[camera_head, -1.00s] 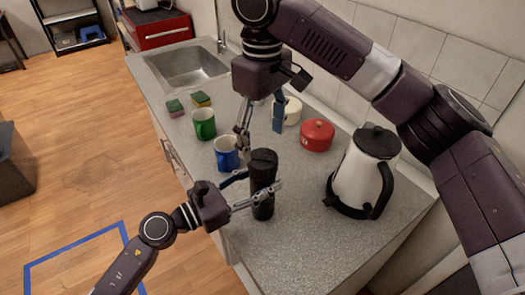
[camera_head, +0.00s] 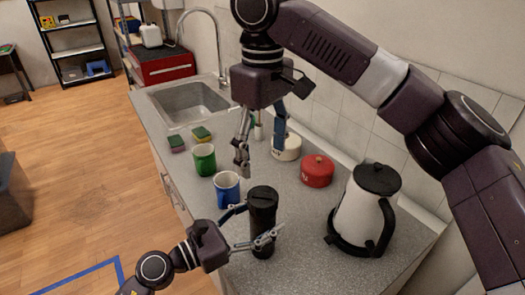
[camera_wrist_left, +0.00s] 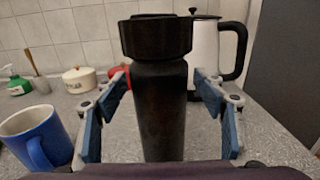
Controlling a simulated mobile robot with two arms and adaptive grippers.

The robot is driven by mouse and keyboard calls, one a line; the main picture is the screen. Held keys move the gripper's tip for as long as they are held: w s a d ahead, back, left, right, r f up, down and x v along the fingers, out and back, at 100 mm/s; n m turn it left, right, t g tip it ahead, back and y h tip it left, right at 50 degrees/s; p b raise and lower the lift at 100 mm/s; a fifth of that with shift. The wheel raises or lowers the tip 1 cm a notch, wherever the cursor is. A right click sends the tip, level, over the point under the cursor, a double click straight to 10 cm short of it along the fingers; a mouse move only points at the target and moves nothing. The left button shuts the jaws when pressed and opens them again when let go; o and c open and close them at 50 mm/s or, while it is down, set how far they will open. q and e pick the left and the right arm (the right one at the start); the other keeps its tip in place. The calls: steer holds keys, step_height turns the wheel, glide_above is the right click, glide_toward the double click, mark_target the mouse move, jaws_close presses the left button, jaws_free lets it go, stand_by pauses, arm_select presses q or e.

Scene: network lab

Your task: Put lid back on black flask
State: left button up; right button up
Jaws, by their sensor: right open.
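The black flask (camera_head: 262,222) stands upright on the counter, and its body also shows in the left wrist view (camera_wrist_left: 160,110). A wide black lid (camera_wrist_left: 155,38) sits on its top. My left gripper (camera_head: 250,228) has its fingers on either side of the flask body below the lid. In the left wrist view (camera_wrist_left: 160,90) gaps show between the finger pads and the flask, so it looks open. My right gripper (camera_head: 261,155) is open and empty, up and behind the flask, with its fingers pointing down.
A red pot (camera_head: 317,171), a cream pot (camera_head: 287,148) and a white kettle (camera_head: 364,212) stand right and behind. The sink (camera_head: 190,103) is at the far end.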

arm_select(q)
steer(key=v, duration=1.2)
